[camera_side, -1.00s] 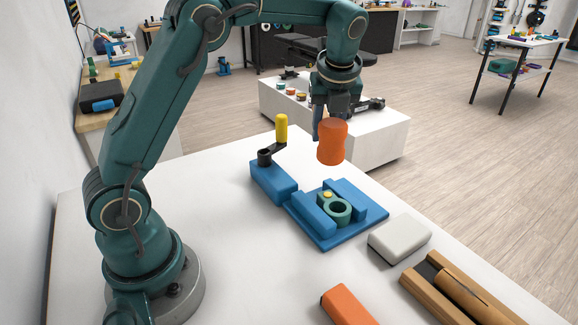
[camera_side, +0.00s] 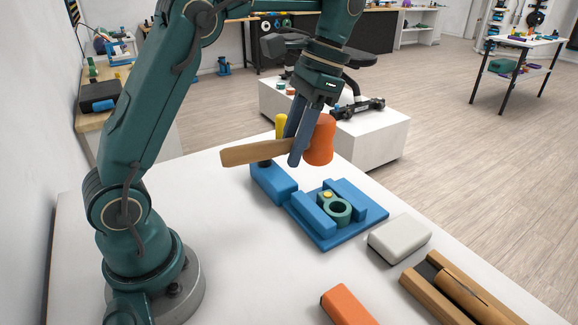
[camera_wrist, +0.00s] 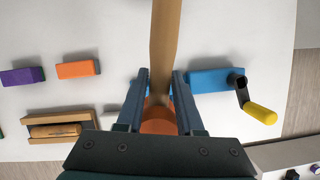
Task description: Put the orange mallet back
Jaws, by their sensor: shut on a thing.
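The orange mallet has an orange head (camera_side: 320,140) and a wooden handle (camera_side: 252,153). My gripper (camera_side: 297,148) is shut on the mallet near where handle and head meet, and holds it in the air above the far part of the white table. In the side view the handle points left and the head is on the right. In the wrist view the handle (camera_wrist: 164,45) runs up from between the fingers, and the head (camera_wrist: 158,121) is partly hidden by my gripper (camera_wrist: 160,88).
A blue crank block (camera_side: 272,182) with a yellow knob is below the mallet. Beside it is a blue fixture (camera_side: 310,228) holding a teal ring part. A grey block (camera_side: 399,237), wooden tray (camera_side: 411,284) and orange block (camera_side: 347,306) lie nearer. The table's left middle is clear.

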